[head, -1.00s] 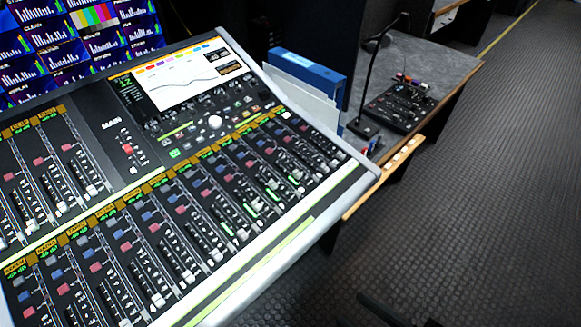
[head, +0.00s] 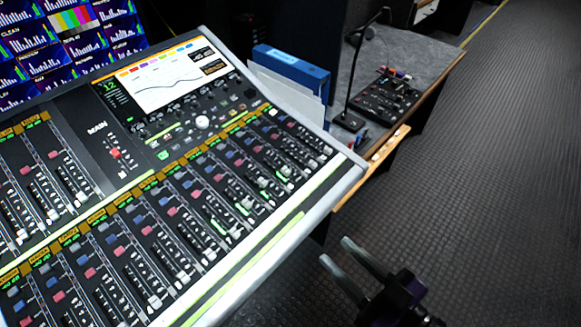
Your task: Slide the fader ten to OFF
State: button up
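The mixing console (head: 290,228) fills the left half of the head view, tilted, with a long row of channel faders (head: 155,300) along its front and a shorter row at upper left. The strip labels are too small to read, so I cannot tell which one is fader ten. Several strips toward the right (head: 263,183) show green lit marks. My gripper (head: 335,255) is at the bottom right, over the dark floor. Its two fingers are apart, with nothing between them, and it is clear of the console's front edge.
A screen (head: 155,78) sits at the console's top. Blue and white folders (head: 290,68) stand behind its right end. A grey desk (head: 410,50) holds a small black control panel (head: 386,97) and a gooseneck microphone (head: 362,75). The dark textured floor (head: 490,180) at right is free.

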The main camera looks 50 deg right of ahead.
aim_at(287, 170)
jog(key=w+d+f+m+p, duration=0.1)
jog(key=w+d+m, duration=0.5)
jog(key=m, duration=0.3)
jog(key=w+d+f+m+g+p, duration=0.1)
jog(key=w+d+m, duration=0.4)
jog(key=m, duration=0.4)
jog(key=w+d+f+m+g+p, duration=0.1)
jog(key=w+d+m+p, duration=0.1)
jog(key=w+d+m, duration=0.4)
jog(key=shift+w+d+f+m, duration=0.2)
jog(key=shift+d+m, duration=0.25)
jog(key=shift+m, duration=0.55)
jog(key=shift+w+d+f+m, duration=0.15)
jog(key=shift+d+m, duration=0.25)
jog(key=shift+m, duration=0.6)
jog(key=a+m+y, duration=0.1)
jog(key=a+f+m, duration=0.1)
jog(key=m, duration=0.1)
jog(key=a+f+m+y, duration=0.1)
jog(key=a, duration=0.1)
jog(key=shift+f+m+g+y, duration=0.25)
jog(key=shift+m+g+y, duration=0.05)
jog(key=shift+g, duration=0.1)
jog(key=shift+a+f+m, duration=0.15)
jog(key=shift+a+m, duration=0.15)
jog(key=shift+m, duration=0.3)
jog(key=shift+x, duration=3.9)
grip_shut()
